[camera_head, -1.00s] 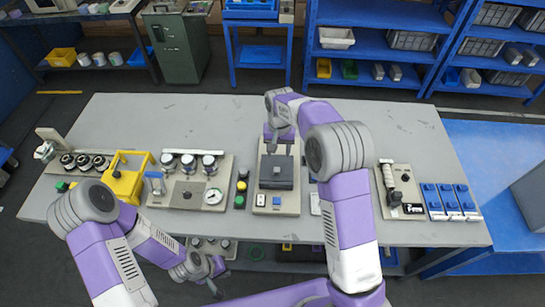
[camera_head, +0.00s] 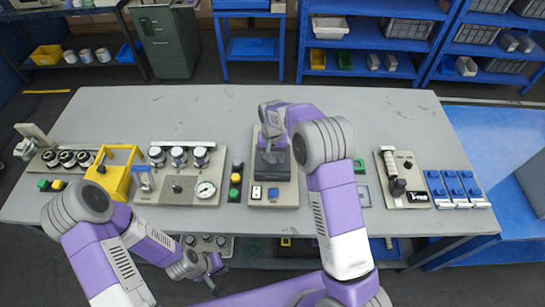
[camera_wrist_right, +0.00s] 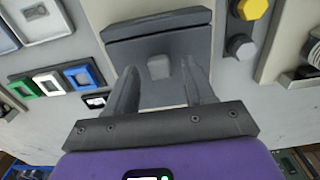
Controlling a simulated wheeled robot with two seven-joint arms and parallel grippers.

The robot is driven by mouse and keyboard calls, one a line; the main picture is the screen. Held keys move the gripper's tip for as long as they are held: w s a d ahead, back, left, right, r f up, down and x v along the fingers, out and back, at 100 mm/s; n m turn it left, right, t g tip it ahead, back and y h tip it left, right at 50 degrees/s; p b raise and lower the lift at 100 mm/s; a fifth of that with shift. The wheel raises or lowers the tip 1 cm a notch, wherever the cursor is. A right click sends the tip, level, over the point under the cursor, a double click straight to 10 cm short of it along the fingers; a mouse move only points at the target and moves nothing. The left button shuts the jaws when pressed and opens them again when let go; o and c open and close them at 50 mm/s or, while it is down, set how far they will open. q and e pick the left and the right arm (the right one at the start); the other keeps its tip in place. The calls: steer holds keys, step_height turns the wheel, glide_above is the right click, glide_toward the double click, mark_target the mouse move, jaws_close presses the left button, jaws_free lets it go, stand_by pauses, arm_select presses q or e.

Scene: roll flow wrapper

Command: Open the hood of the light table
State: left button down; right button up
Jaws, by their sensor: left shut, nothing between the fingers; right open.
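The light table (camera_head: 283,198) is a beige unit at the middle of the workbench. Its dark grey hood (camera_head: 273,168) looks lowered on it, partly covered by my right gripper. In the right wrist view the hood (camera_wrist_right: 160,28) fills the upper middle, with a light grey knob (camera_wrist_right: 159,67) on it. My right gripper (camera_head: 272,152) is over the hood. In the wrist view its open fingers (camera_wrist_right: 160,85) stand either side of the knob, with gaps; I cannot tell the exact height. My left gripper (camera_head: 213,278) is shut and empty, low in front of the bench's near edge.
Left of the light table stand a button box (camera_head: 236,182), a gauge panel (camera_head: 193,185) and a yellow frame (camera_head: 117,170). To its right are a lever unit (camera_head: 402,182) and blue switches (camera_head: 455,190). The back of the workbench (camera_head: 190,108) is clear.

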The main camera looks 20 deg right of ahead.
steer(key=shift+f, duration=0.4)
jaws_close()
steer(key=shift+r, duration=0.1)
